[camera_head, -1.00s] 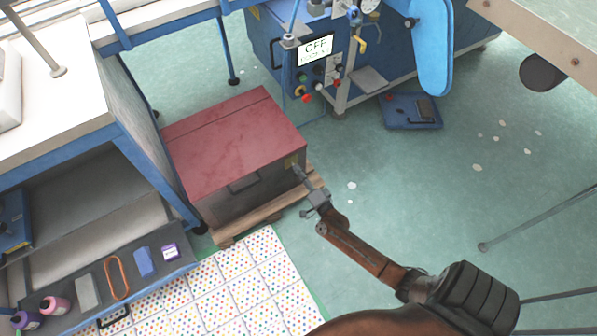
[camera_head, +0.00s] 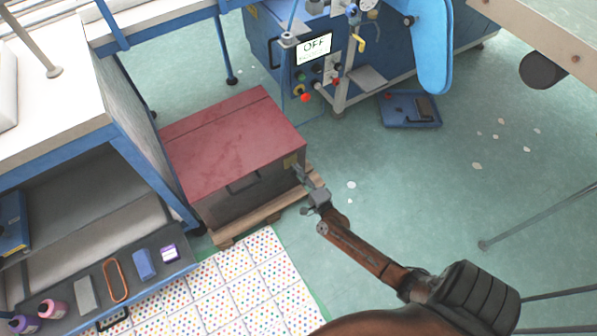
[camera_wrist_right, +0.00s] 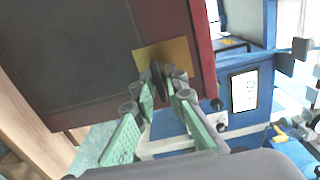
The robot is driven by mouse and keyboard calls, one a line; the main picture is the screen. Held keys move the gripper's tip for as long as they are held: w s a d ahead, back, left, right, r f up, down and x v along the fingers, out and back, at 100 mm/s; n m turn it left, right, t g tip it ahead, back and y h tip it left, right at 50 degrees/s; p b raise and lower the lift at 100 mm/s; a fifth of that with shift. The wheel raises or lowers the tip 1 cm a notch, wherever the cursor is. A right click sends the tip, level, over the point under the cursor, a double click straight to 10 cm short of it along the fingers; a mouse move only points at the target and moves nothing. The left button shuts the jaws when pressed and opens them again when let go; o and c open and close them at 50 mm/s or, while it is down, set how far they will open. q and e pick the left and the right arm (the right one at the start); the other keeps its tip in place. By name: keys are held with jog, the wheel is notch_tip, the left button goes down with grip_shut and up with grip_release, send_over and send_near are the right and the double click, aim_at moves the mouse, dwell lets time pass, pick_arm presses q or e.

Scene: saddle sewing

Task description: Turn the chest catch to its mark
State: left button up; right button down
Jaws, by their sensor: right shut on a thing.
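The chest (camera_head: 235,145) has a red lid and dark grey sides and stands shut on a wooden pallet. Its catch (camera_wrist_right: 158,78) is a dark piece on a brass plate (camera_wrist_right: 178,52) at the right end of the chest front. My right gripper (camera_head: 301,172) reaches the catch from the lower right. In the right wrist view, the green-padded fingers (camera_wrist_right: 160,95) are closed on the catch, which stands between their tips. The catch's mark cannot be made out. My left gripper is not in view.
The pallet (camera_head: 262,211) juts out below the chest. A blue-framed bench (camera_head: 125,135) stands close on the left, and a blue machine (camera_head: 275,50) with an OFF display stands behind. A blue tray (camera_head: 410,110) lies on the floor. The green floor at right is mostly clear.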

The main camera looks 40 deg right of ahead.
jog(key=shift+f, duration=0.15)
jog(key=c, duration=2)
grip_release()
jog(key=shift+s, duration=0.1)
jog(key=v, duration=1.1)
jog(key=shift+s+a, duration=0.2)
jog(key=shift+s, duration=0.2)
